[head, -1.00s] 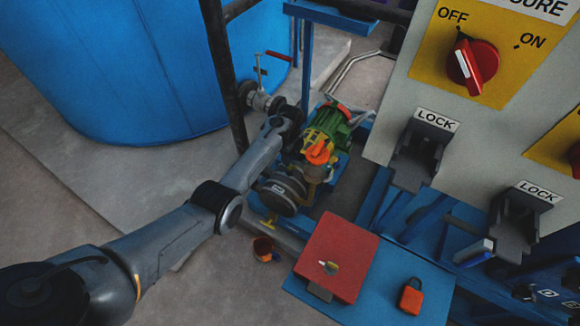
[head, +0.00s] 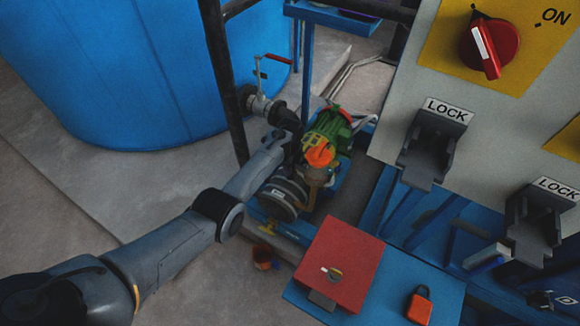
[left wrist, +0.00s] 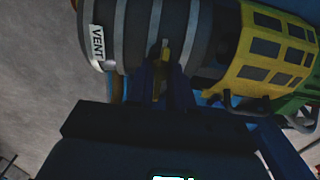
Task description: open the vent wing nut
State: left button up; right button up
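A yellow wing nut (left wrist: 162,60) stands upright on a dark grey banded housing (left wrist: 127,30) in the left wrist view. A white VENT label (left wrist: 97,44) is on the housing, left of the nut. The dark fingers of my left gripper (left wrist: 163,88) are on either side of the yellow nut. I cannot tell whether they touch it. In the head view my left gripper (head: 292,152) is at the grey housing (head: 284,197), and I cannot make out the nut there. My right gripper is not in view.
A green and yellow motor (head: 327,128) adjoins the housing. A black upright pipe (head: 226,85) stands close to my left arm. A red box (head: 340,263) and an orange padlock (head: 418,307) are on the blue table. The LOCK panel (head: 400,95) is at right.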

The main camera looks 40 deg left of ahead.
pick_arm(q)
grip_shut()
